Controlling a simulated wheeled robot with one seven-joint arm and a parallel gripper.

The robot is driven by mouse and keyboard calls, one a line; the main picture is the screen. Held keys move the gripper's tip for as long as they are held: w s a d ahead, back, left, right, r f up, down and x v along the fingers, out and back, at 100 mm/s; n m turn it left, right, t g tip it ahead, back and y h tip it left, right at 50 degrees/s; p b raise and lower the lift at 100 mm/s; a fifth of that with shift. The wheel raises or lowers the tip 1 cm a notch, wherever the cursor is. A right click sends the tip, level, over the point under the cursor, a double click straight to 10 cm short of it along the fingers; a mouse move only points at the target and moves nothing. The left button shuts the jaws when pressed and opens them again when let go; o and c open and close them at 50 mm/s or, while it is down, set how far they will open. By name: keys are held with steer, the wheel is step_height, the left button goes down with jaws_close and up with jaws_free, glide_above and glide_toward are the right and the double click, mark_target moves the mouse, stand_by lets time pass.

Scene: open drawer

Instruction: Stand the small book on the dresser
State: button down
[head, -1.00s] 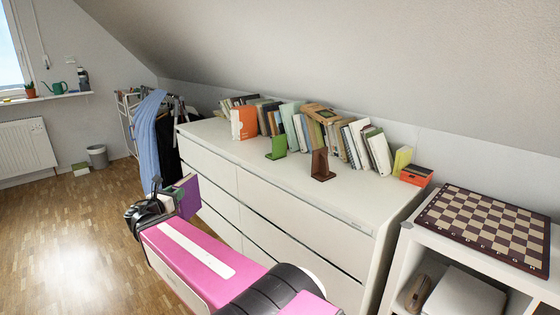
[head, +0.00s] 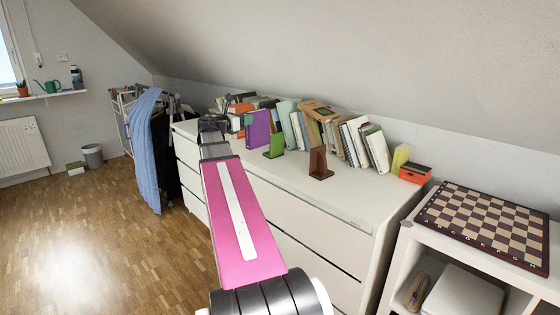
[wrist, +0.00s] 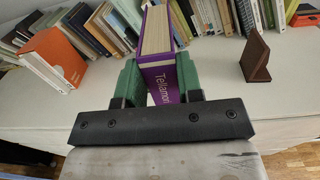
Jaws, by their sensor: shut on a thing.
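The small book is purple with pale pages. In the head view the purple book (head: 257,129) shows upright over the left part of the white dresser (head: 340,205), in front of the row of books. In the wrist view the book (wrist: 170,84) stands between the green finger pads of my gripper (wrist: 160,85), spine toward me, with lettering on it. My gripper is shut on it. Whether its bottom edge touches the dresser top cannot be told. In the head view my gripper (head: 236,124) is partly hidden by my arm.
A row of books (head: 345,135) lines the back of the dresser. An orange book (wrist: 62,62) is left of my gripper. The dresser's front right top is clear.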

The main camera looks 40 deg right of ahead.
steer(key=w+d+f, duration=0.1)
steer(key=d+f, duration=0.8)
steer(key=d, duration=0.4)
steer(key=shift+f, duration=0.4)
steer(key=shift+d+f, duration=0.1)
steer(key=shift+f, duration=0.05)
steer(key=c, duration=0.8)
jaws_free()
